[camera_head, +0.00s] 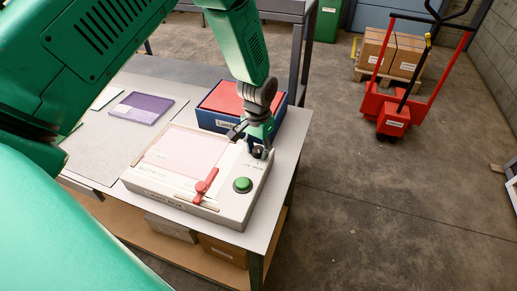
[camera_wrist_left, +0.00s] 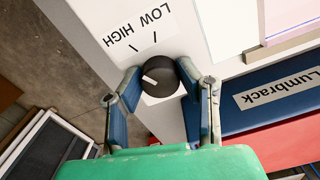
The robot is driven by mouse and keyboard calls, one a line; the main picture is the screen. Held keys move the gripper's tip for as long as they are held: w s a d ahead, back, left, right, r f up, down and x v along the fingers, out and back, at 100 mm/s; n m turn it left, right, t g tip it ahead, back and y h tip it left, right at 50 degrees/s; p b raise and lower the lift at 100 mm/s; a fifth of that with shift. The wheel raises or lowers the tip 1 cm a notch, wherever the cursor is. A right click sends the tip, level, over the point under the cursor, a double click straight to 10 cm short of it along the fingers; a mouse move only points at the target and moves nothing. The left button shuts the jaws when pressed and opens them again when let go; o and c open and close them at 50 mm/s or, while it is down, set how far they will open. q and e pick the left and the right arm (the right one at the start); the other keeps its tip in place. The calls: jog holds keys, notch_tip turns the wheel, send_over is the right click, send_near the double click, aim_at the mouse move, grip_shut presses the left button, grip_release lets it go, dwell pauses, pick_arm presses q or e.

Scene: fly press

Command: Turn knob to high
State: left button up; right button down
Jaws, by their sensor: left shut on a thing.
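The black knob (camera_head: 259,151) is at the back right corner of the white press (camera_head: 232,212). It also shows in the left wrist view (camera_wrist_left: 162,79) as a round dark knob with a short white pointer mark on its left half. Beside it are the printed labels HIGH (camera_wrist_left: 119,38) and LOW (camera_wrist_left: 150,17), each with a black tick. The pointer slants left and does not clearly line up with either tick. My left gripper (camera_head: 256,145) is shut on the knob, with one finger on each side of it (camera_wrist_left: 161,84). My right gripper is not in view.
A green button (camera_head: 242,184) and a red lever (camera_head: 205,186) are on the press in front of the knob. A blue box with a red top (camera_head: 224,100) stands close behind. A purple tray (camera_head: 143,108) lies at the left. The table edge is close on the right.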

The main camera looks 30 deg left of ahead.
aim_at(258, 148)
pick_arm(q)
jog(key=o, duration=1.1)
jog(key=shift+o, duration=0.2)
notch_tip(258, 148, up, 12)
jog(key=shift+w+f, duration=0.1)
